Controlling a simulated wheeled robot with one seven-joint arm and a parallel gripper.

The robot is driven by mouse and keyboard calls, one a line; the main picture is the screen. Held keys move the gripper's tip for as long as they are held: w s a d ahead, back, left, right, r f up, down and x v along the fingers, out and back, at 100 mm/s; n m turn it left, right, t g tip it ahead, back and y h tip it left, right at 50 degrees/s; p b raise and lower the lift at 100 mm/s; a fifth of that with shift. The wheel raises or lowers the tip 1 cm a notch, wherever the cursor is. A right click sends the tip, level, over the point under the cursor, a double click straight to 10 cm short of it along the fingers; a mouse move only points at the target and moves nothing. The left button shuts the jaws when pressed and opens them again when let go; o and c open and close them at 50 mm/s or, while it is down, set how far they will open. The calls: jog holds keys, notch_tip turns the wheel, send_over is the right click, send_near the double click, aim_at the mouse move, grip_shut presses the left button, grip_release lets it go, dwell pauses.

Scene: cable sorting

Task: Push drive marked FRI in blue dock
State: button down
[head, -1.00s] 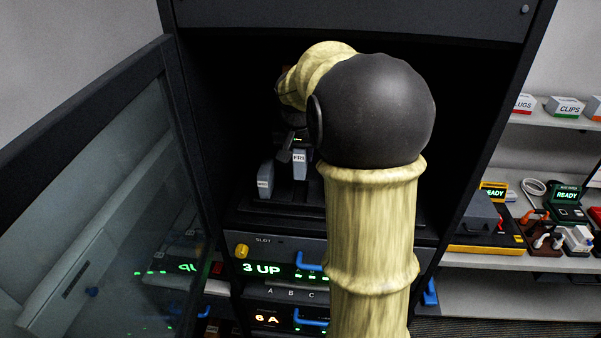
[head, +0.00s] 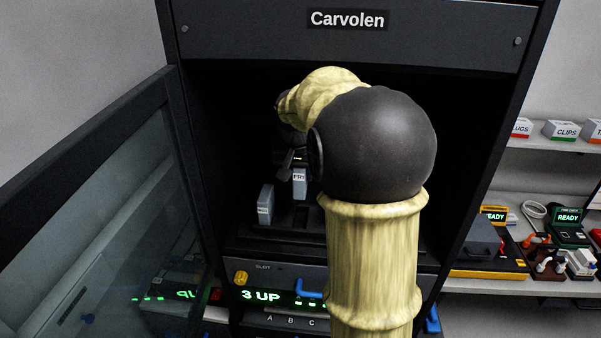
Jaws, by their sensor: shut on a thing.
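The drive marked FRI (head: 299,184) is a grey upright block with a white label, inside the dark cabinet. My gripper (head: 291,160) is shut on it from above and behind, partly hidden by my own wrist and arm. The drive appears held above a dark base (head: 290,240), with a dark gap below it. A second grey drive (head: 265,206) stands to its left; its label is too small to read.
The cabinet's glass door (head: 110,210) stands open at the left. Below the base is a panel (head: 262,295) reading "3 UP", with a yellow knob (head: 241,278) and a blue handle (head: 308,287). Shelves with devices (head: 487,240) and boxes (head: 563,130) stand at the right.

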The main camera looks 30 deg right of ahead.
jog(key=shift+r+p, duration=0.95)
jog(key=shift+r, duration=0.45)
jog(key=shift+w+a+f, duration=0.1)
